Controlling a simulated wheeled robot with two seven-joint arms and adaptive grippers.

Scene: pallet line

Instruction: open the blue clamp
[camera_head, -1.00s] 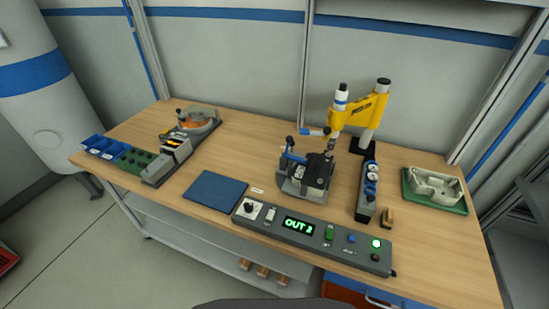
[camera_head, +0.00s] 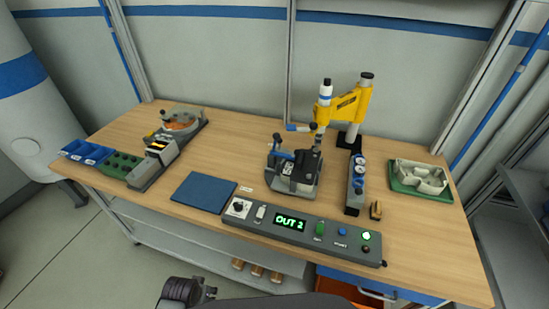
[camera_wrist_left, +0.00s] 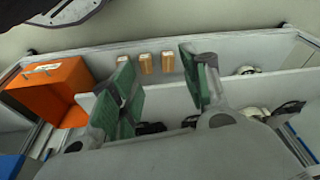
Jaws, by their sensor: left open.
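The blue clamp (camera_head: 283,154) is a small blue-handled lever on the left side of a grey fixture (camera_head: 291,186) at the middle of the workbench, below the yellow press. The fixture holds a dark part; at this size I cannot tell how the clamp sits on it. My right gripper is in neither view.
A control box (camera_head: 305,232) reading "OUT 2" lines the front edge. A blue mat (camera_head: 203,192) lies left of the fixture, and a gauge block (camera_head: 356,185) stands right. The yellow press (camera_head: 345,103) stands behind. The wrist view shows an orange bin (camera_wrist_left: 50,92) and several wooden blocks.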

